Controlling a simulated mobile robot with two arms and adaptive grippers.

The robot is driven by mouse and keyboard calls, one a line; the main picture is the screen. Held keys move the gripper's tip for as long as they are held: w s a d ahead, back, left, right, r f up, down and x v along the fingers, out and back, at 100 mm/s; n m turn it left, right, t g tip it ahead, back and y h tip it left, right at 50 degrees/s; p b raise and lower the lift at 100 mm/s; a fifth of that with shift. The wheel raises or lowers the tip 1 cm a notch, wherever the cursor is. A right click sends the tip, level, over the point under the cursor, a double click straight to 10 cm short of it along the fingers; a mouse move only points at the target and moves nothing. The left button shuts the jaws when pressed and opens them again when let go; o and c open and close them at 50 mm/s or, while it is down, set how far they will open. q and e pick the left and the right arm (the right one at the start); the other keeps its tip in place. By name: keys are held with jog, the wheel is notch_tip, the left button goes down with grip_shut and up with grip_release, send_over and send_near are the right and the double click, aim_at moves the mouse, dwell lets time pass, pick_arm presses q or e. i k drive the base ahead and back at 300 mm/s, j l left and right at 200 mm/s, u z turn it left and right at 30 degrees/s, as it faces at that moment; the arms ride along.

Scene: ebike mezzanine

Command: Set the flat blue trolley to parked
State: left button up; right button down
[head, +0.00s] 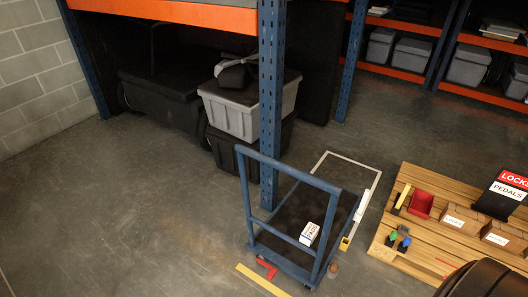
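The flat blue trolley (285,254) stands on the floor in the lower middle of the head view, beside the foot of a blue rack post. Its tall blue push handle (288,171) rises at the near left end. Its dark flat deck (297,208) carries a small white labelled box (310,234). A red pedal-like part (266,268) shows at the trolley's near left corner; I cannot tell its setting. A white outline (350,159) shows on the floor just behind the trolley, partly hidden by it. Neither of my grippers is in view.
The blue rack post (270,110) rises close to the trolley. A yellow floor strip (263,280) lies at its near side. A wooden bench (420,232) with bins and signs stands right. Grey and black totes (246,112) are stacked behind. Floor at left is clear.

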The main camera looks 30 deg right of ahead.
aim_at(331, 207)
jog(key=z, duration=1.1)
